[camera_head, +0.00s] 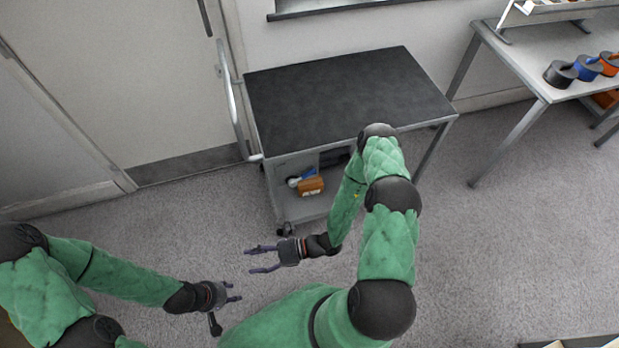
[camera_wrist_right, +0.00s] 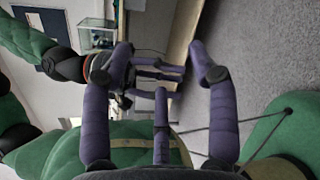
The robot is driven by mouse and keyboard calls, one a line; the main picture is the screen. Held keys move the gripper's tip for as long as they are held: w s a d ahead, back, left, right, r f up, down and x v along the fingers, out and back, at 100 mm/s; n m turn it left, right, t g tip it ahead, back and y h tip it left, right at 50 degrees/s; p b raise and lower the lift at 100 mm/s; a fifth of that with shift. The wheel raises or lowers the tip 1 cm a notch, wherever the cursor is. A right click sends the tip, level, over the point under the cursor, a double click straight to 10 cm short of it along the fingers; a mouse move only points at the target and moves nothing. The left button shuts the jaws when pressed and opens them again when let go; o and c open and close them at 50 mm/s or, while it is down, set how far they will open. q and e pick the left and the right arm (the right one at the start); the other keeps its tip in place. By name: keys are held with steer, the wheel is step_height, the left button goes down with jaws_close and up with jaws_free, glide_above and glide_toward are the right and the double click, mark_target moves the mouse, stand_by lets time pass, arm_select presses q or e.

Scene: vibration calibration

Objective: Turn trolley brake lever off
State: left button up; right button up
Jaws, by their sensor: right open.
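The trolley (camera_head: 345,98) has a black top and a grey frame and stands against the wall in the head view. A black castor (camera_head: 286,229) shows at its near left foot. I cannot make out the brake lever. My right gripper (camera_head: 263,258) is open and empty over the floor, in front of and below the trolley's left end, pointing left. My left gripper (camera_head: 236,292) is lower, open and empty, apart from the trolley. In the right wrist view, my right gripper's purple fingers (camera_wrist_right: 160,70) are spread, with my left gripper behind them; no trolley is identifiable there.
A table (camera_head: 541,75) with tape rolls stands at the right. The floor between is clear.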

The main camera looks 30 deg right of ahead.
steer(key=w+d+f+m+t+h, duration=0.2)
steer(key=w+d+m+t+h, duration=0.2)
steer(key=w+d+m+t, duration=0.4)
steer(key=m+t+h+b, duration=0.1)
steer(key=m+t+h, duration=0.2)
steer(key=m+h, duration=1.05)
glide_toward(309, 175)
steer(key=w+b, duration=0.1)
steer(key=w, duration=0.2)
steer(key=w+n+h+b, duration=0.1)
steer(key=w, duration=0.2)
steer(key=w+n+h, duration=0.1)
steer(key=w, duration=0.2)
steer(key=shift+d+f+b, duration=0.35)
steer(key=shift+f+b, duration=0.05)
steer(key=shift+c, duration=0.2)
steer(key=shift+s, duration=0.1)
jaws_close()
steer(key=shift+d, duration=0.1)
